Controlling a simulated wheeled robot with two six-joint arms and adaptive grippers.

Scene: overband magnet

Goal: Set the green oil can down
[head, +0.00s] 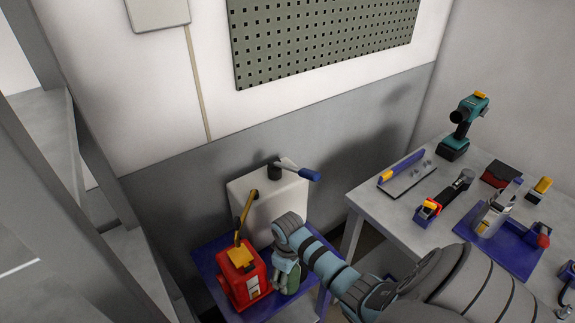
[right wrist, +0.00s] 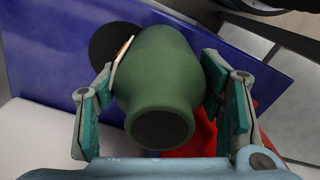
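The green oil can (head: 290,279) shows at the lower middle of the head view, partly hidden by my right gripper (head: 284,250), which reaches in from the right. In the right wrist view the can (right wrist: 160,82) fills the space between the two teal-padded fingers of that gripper (right wrist: 160,75). The fingertips press on its two sides, so the gripper is shut on it. A dark round end of the can faces the camera. The can is over the blue-topped stand (head: 208,262); whether it touches the top cannot be told. My left gripper is not in view.
A black disc (right wrist: 108,42) lies on the blue top, partly hidden. A workbench (head: 397,208) with several tools is to the right.

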